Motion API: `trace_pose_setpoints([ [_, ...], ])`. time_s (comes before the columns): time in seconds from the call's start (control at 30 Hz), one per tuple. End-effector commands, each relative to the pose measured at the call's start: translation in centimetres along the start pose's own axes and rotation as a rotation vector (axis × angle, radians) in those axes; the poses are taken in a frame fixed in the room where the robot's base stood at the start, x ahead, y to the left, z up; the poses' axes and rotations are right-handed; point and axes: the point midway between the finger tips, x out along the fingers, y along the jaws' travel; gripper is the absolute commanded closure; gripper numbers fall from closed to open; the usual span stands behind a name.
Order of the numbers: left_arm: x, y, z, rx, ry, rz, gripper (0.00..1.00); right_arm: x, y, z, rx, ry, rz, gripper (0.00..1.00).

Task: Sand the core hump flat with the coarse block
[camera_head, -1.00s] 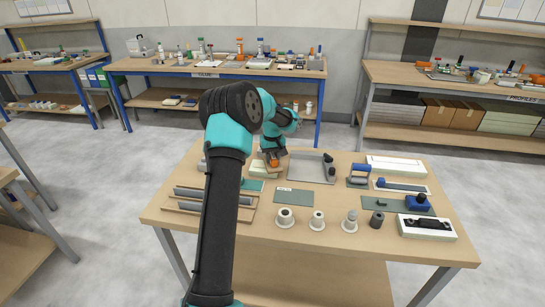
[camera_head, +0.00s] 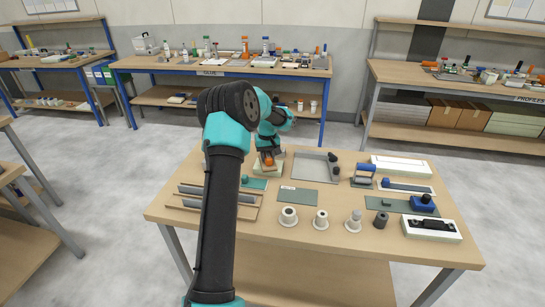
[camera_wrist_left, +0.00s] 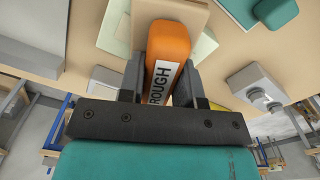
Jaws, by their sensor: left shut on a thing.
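My left gripper (camera_wrist_left: 163,85) is shut on the orange coarse block (camera_wrist_left: 168,48), which is marked ROUGH. The block's wide tan base (camera_wrist_left: 188,12) shows in the left wrist view over pale green and cream sheets (camera_wrist_left: 205,46). In the head view the orange block (camera_head: 267,160) is in my left gripper (camera_head: 268,151), over a pale stacked panel (camera_head: 263,171) at the back left of the table. The core hump cannot be made out; the block and gripper cover much of the panel. I cannot tell whether the block touches it. My right gripper is not in view.
A white case (camera_head: 431,229) stands front right. The front edge is clear.

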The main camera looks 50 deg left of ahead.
Motion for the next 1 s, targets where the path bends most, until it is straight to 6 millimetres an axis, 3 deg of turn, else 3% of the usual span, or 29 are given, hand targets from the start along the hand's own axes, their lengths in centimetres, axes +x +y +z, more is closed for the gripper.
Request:
trace_pose_setpoints([
  [0.43,-0.2,-2.9,-1.2,-0.001,0.001,0.000,1.00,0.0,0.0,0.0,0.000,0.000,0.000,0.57],
  [0.77,-0.2,-2.8,-1.2,0.000,0.001,0.000,1.00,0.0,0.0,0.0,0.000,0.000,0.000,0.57],
  [1.0,-0.1,-1.5,-0.6,0.002,0.000,0.000,1.00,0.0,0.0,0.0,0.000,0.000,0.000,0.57],
])
